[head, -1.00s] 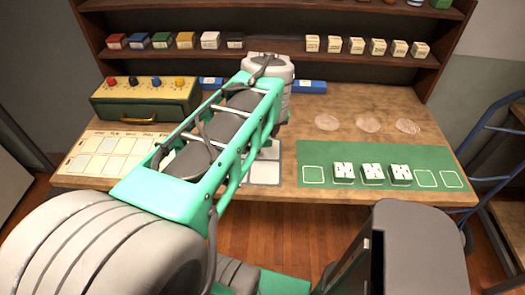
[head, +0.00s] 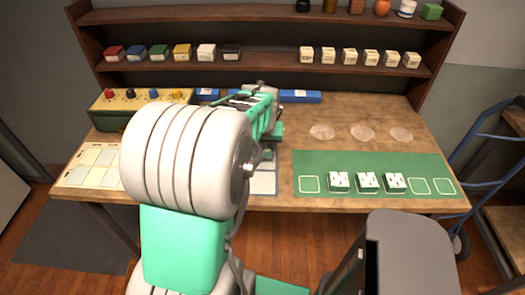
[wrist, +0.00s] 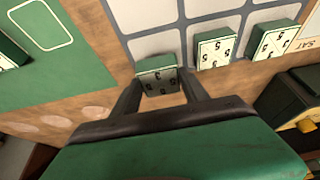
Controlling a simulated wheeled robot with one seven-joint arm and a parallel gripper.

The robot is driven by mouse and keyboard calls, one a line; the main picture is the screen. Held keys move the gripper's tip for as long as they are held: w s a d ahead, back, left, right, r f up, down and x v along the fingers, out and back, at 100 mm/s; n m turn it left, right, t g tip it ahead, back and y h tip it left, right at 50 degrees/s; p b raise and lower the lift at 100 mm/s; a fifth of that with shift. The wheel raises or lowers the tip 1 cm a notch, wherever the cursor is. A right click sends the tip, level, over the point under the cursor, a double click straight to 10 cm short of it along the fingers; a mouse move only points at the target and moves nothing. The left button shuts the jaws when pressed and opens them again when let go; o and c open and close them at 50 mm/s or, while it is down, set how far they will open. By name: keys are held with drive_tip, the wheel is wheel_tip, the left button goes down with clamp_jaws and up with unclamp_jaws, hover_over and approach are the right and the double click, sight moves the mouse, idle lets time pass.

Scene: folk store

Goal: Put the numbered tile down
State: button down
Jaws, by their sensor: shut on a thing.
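My gripper (wrist: 162,84) is shut on a numbered tile (wrist: 158,76), green with small dark digits on its paler face. The held tile is at the near edge of a grey grid board (wrist: 155,45) in the wrist view. I cannot tell whether it touches the board or the table. Two more numbered tiles, a middle one (wrist: 213,50) and a right one (wrist: 270,42), sit on the grid. In the head view my arm hides most of the grid board (head: 263,184) and the gripper.
A green mat (head: 310,162) with outlined spaces carries three tiles (head: 368,182); its two right spaces and leftmost space are empty. Pale discs (head: 362,133) lie behind it. A green box (head: 112,108) with coloured knobs and a calendar-like card (head: 82,178) are left. Shelves (head: 270,68) stand behind.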

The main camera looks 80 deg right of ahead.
sight(263, 150)
drive_tip(key=shift+w+d+f, duration=0.1)
drive_tip(key=shift+f, duration=1.8)
drive_tip(key=c, duration=0.6)
unclamp_jaws()
